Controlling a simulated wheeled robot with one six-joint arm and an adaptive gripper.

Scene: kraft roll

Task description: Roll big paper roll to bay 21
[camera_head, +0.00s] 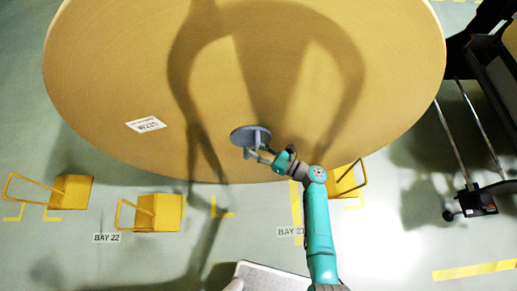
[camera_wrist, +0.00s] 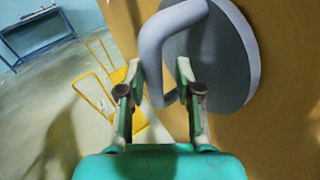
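The big paper roll (camera_head: 100,70) fills the upper head view with its broad brown end face towards me. A white label (camera_head: 146,124) is on the face. A grey disc with a looped handle (camera_head: 251,135) is fixed low on the face; it also shows in the wrist view (camera_wrist: 235,60). My gripper (camera_head: 262,154) is at this handle. In the wrist view its fingers (camera_wrist: 160,80) stand either side of the handle's near bar, with a gap seemingly left at the right finger. The floor sign for bay 21 (camera_head: 290,231) is partly hidden by my arm.
Yellow wedges with loop handles stand on the floor below the roll, at left (camera_head: 72,192), by the BAY 22 sign (camera_head: 158,212), and behind my arm (camera_head: 342,182). A dark rack with rails (camera_head: 478,200) stands at right. Open floor lies at lower right.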

